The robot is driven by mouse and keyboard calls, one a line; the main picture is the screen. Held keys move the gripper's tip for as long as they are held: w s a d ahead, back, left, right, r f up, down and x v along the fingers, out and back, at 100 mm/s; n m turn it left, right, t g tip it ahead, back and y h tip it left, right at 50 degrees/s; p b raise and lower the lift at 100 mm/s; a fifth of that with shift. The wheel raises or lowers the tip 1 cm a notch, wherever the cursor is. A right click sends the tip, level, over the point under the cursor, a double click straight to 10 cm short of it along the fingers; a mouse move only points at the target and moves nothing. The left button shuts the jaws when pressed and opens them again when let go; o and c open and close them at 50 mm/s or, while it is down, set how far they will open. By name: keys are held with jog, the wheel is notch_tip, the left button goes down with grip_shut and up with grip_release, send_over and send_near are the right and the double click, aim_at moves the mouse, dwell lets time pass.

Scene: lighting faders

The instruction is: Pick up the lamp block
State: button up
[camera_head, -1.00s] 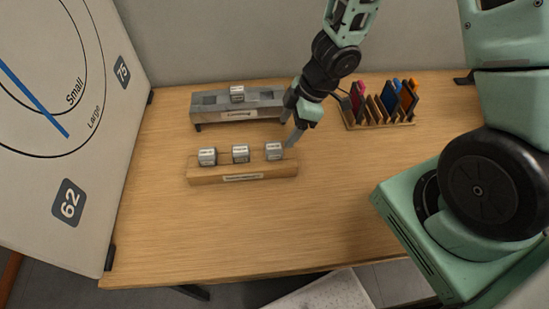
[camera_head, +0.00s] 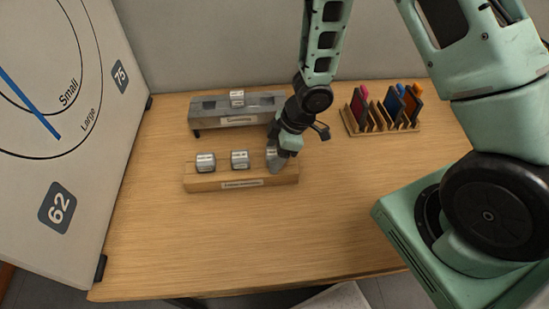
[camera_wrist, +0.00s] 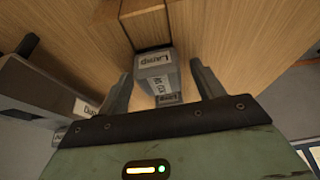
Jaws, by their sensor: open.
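The lamp block (camera_wrist: 154,68) is a small grey block with a white "Lamp" label in the wrist view. It lies between the two open fingers of my gripper (camera_wrist: 160,88), with a gap visible on each side. In the head view my gripper (camera_head: 277,160) is at the right end of the wooden rack (camera_head: 215,183), and its fingers largely hide the block there. Two similar grey blocks, one at the left (camera_head: 205,162) and one in the middle (camera_head: 240,159), sit on the same rack.
A grey metal rack (camera_head: 209,119) with one block (camera_head: 237,97) stands behind the wooden rack. A wooden holder (camera_head: 358,130) with several coloured cards is at the back right. A large dial board (camera_head: 95,150) stands at the left. The table front is clear.

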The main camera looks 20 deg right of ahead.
jog(key=c, duration=1)
